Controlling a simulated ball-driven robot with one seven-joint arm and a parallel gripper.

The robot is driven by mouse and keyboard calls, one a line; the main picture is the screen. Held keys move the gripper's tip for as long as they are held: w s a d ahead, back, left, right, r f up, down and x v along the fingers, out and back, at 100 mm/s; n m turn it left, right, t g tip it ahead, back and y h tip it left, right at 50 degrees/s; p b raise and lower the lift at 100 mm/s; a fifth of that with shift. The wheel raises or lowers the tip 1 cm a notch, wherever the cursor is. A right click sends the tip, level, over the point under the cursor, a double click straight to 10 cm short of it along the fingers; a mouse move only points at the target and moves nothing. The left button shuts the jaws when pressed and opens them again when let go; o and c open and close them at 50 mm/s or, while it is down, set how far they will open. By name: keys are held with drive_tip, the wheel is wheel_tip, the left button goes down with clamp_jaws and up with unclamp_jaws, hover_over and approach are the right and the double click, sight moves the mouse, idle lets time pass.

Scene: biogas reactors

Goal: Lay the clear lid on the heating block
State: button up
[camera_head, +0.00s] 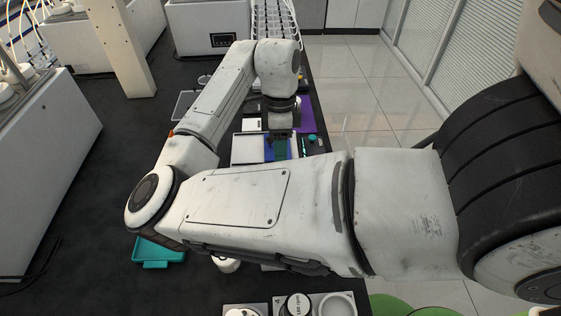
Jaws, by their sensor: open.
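My gripper (280,139) points down over the far middle of the dark bench, small in the head view and partly merged with my wrist. Its jaws are open. Below and around it is a white and blue item (249,148) with a dark green part at the fingertips. I cannot tell whether this is the heating block. A thin pale-edged, see-through flat piece (184,106) lies left of my forearm and may be the clear lid. My arm hides part of this area, and contact at the fingertips cannot be made out.
A purple sheet (307,114) and a small teal-topped item (312,138) lie right of my gripper near the bench edge. A teal tray (158,254) is at the near left. A white unit with a display (215,32) and a white post (120,50) stand behind.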

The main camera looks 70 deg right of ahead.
wheel_tip(320, 180, up, 6)
drive_tip(key=d, duration=0.1)
drive_tip(key=shift+w+r, duration=0.2)
drive_tip(key=shift+r, duration=0.05)
drive_tip(key=shift+d, duration=0.1)
